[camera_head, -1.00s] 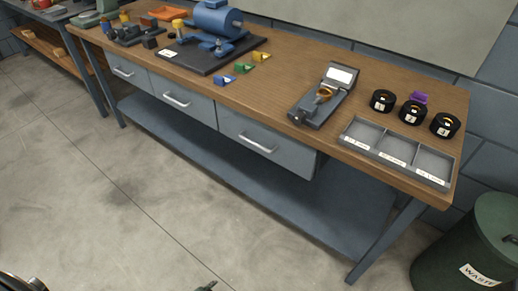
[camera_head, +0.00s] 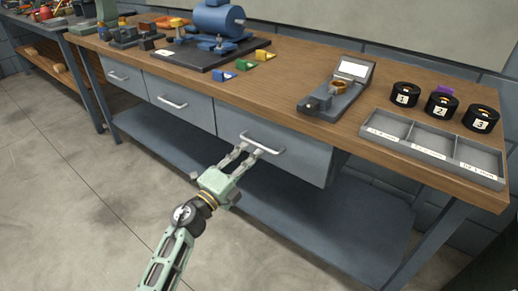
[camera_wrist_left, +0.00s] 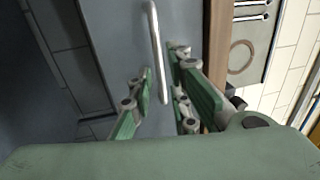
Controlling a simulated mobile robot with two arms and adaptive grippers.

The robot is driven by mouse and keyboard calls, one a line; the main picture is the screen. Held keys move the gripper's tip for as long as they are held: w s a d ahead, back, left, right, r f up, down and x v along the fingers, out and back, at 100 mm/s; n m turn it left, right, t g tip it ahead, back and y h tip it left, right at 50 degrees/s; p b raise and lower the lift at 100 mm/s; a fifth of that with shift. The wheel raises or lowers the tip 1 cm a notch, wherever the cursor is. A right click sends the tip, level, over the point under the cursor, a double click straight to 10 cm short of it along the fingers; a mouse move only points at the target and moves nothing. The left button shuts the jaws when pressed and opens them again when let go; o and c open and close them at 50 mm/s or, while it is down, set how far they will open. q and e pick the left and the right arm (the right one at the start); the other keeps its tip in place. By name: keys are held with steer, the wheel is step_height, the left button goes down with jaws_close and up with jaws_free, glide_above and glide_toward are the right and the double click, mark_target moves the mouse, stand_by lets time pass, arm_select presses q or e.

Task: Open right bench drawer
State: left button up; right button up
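The right bench drawer (camera_head: 300,158) is a grey front under the bench top with a silver bar handle (camera_head: 262,147). It appears closed. My left gripper (camera_head: 248,150) reaches up to the handle from the front, its fingertips at the left half of the bar. In the left wrist view the bar handle (camera_wrist_left: 155,40) runs between the two spread green fingers of my left gripper (camera_wrist_left: 162,68). I see gaps on both sides of the bar, so the gripper is open around or just in front of it; exact depth cannot be told. My right gripper is out of view.
The middle drawer (camera_head: 180,108) and left drawer (camera_head: 120,75) appear closed. A lower shelf (camera_head: 350,230) runs beneath the drawers. The wooden bench top (camera_head: 285,85) carries a sorting tray (camera_head: 435,145), black spools and a blue motor (camera_head: 215,20). The floor in front is clear.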

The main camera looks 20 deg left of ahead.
mark_target(259, 146)
arm_select(q)
steer(key=x, duration=0.5)
steer(key=shift+w, duration=0.2)
steer(key=shift+f, duration=0.1)
jaws_close()
